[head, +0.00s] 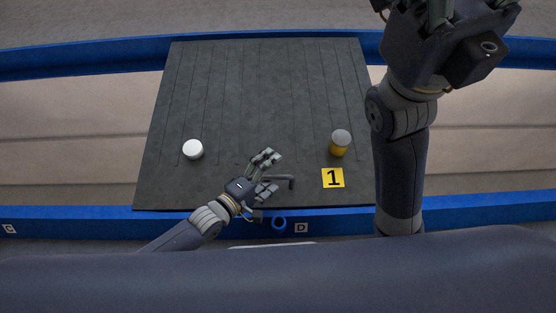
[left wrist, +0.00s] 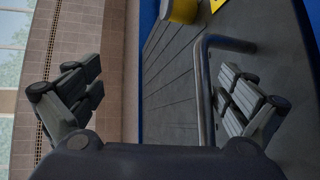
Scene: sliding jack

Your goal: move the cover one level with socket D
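A dark grooved panel (head: 270,90) carries a yellow label "1" (head: 333,178) near its front right; I take it as cover one. A grey bent handle (head: 290,181) stands near its front edge. My left gripper (head: 268,172) is open at the handle. In the left wrist view the handle (left wrist: 204,90) runs between the spread fingers (left wrist: 160,100), nearer the right-hand ones; contact is unclear. A blue ring, the socket (head: 279,225) beside label D (head: 301,228), sits at the front blue rail. My right gripper (head: 440,8) is raised at upper right, partly cut off.
A white round knob (head: 193,149) stands on the panel's left. A yellow cylinder with a grey top (head: 340,143) stands on its right. Blue rails (head: 90,62) run along the far and front sides. Another label (head: 9,229) is at far left. Beige floor lies either side.

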